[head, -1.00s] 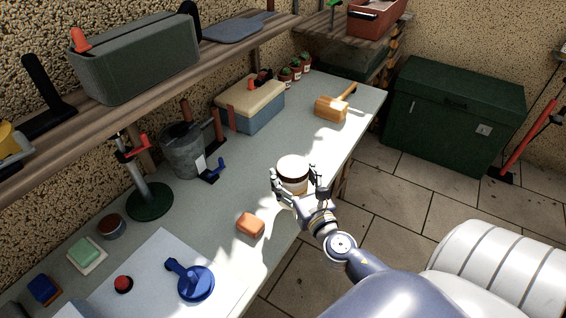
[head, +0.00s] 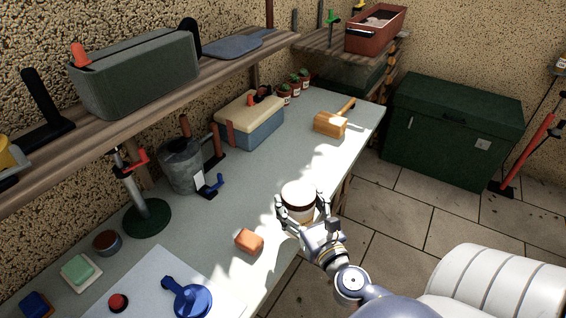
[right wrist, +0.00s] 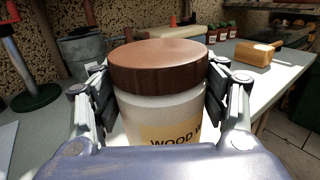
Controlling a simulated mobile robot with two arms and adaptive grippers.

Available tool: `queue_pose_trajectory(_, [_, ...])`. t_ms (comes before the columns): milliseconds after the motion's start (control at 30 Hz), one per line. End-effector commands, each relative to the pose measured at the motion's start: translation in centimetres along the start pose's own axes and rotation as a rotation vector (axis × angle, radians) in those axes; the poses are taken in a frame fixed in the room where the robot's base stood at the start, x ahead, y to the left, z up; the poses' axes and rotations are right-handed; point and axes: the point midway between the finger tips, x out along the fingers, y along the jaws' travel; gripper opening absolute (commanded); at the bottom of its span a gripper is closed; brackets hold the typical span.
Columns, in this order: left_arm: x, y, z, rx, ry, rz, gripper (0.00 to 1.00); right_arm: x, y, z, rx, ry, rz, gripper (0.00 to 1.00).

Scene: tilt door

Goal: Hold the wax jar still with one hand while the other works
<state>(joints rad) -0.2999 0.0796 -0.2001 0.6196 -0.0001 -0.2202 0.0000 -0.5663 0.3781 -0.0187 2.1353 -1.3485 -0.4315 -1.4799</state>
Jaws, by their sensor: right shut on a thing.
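The wax jar (head: 298,194) stands near the front edge of the workbench in the head view. In the right wrist view the jar (right wrist: 163,108) has a white body, a brown lid (right wrist: 158,66) and a yellowish label reading "WOOD W", the rest cut off. My right gripper (head: 307,212) is shut on the jar, with one finger on each side of its body below the lid. The jar looks upright and its lid is on. The jar's base is hidden by the gripper. My left gripper is in neither view.
An orange block (head: 249,241) lies left of the jar. A wooden mallet (head: 331,123), a blue box with a cream lid (head: 250,117) and a metal bucket (head: 181,165) stand farther back. A shelf (head: 150,88) overhangs the back. The bench around the jar is mostly clear.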

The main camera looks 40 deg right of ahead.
Motion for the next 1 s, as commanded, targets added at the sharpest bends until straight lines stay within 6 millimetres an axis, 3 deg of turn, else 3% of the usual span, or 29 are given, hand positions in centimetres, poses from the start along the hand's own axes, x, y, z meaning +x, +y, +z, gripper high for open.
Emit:
queue_pose_trajectory(167, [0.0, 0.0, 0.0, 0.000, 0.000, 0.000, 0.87, -2.8, 4.0, 0.6, -0.003, 0.009, 0.068, 0.25])
queue_pose_trajectory(300, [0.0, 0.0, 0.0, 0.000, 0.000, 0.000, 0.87, -6.2, 8.3, 2.1, -0.003, 0.011, 0.142, 0.25])
queue_pose_trajectory(433, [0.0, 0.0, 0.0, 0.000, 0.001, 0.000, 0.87, -8.8, 11.2, 3.8, 0.000, 0.006, 0.189, 0.25])
queue_pose_trajectory(600, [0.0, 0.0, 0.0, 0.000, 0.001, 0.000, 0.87, -10.2, 12.7, 5.2, 0.003, -0.001, 0.214, 0.25])
queue_pose_trajectory(833, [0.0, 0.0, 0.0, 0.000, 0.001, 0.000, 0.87, -10.2, 13.0, 5.3, 0.001, -0.003, 0.227, 0.25])
queue_pose_trajectory(1000, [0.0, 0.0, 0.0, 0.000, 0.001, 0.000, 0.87, -9.9, 14.6, 5.4, 0.000, -0.004, 0.297, 0.25])
